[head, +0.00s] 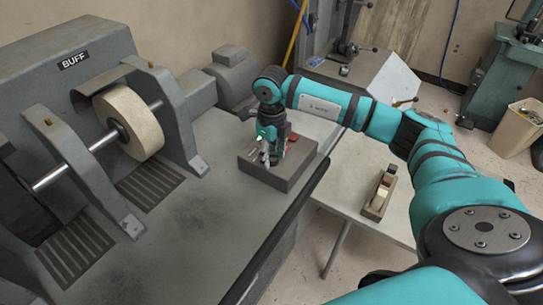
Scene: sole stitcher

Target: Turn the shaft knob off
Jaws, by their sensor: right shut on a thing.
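A grey control box (300,178) sits on the bench top near its right edge, beside the buffing machine. My right gripper (268,160) reaches down onto the box's top face. Its fingers are shut on the small shaft knob there, which they mostly hide, so I cannot tell the knob's setting. A red part (293,137) shows on the box just behind the gripper. My left gripper is out of view.
The buffing machine with a pale wheel (128,122) on a steel shaft stands at left. The bench top (205,235) in front is clear. A lower table (345,200) with a wooden plane-like tool (380,194) stands at right, under my right arm.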

